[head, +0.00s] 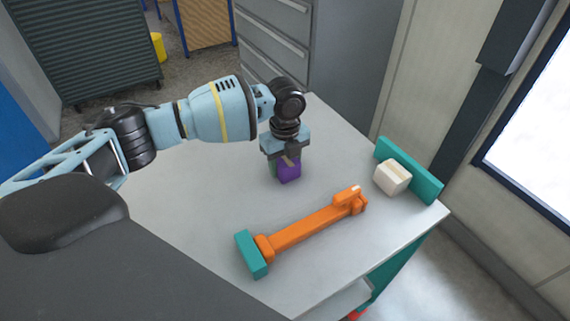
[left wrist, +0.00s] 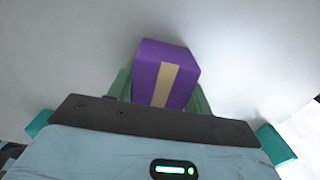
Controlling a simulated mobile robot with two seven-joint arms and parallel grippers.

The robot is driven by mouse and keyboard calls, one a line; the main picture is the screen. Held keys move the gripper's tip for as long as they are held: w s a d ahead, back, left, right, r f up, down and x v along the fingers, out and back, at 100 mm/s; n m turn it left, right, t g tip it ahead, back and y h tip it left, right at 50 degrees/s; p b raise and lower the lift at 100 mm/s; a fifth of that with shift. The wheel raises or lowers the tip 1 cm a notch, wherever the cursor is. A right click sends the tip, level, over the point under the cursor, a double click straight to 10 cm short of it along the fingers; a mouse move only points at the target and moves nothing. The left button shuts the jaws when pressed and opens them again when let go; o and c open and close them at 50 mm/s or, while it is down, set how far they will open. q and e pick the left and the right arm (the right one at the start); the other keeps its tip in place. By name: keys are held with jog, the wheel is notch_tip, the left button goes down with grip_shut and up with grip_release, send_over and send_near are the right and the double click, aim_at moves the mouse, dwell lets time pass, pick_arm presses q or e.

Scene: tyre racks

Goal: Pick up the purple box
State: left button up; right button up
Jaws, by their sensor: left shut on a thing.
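The purple box (head: 289,172) stands on the light grey table top, near its middle. My left gripper (head: 285,160) comes down over it from above and is shut on it. In the left wrist view the purple box (left wrist: 165,75), with a tan stripe down its face, sits between the green fingers of my left gripper (left wrist: 160,92). I cannot tell whether the box touches the table or is slightly raised. My right gripper is not in view.
An orange bar-shaped tool (head: 310,228) lies in front of the box, with a teal block (head: 251,254) at its near end. A cream box (head: 392,177) sits at the right by a teal edge piece (head: 410,171). Grey drawers (head: 275,40) stand behind the table.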

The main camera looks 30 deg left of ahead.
aim_at(286, 158)
pick_arm(q)
jog(key=shift+c, duration=1.1)
jog(key=shift+r, duration=0.1)
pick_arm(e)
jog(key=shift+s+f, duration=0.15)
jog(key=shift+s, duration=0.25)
pick_arm(q)
jog(key=shift+r, duration=0.1)
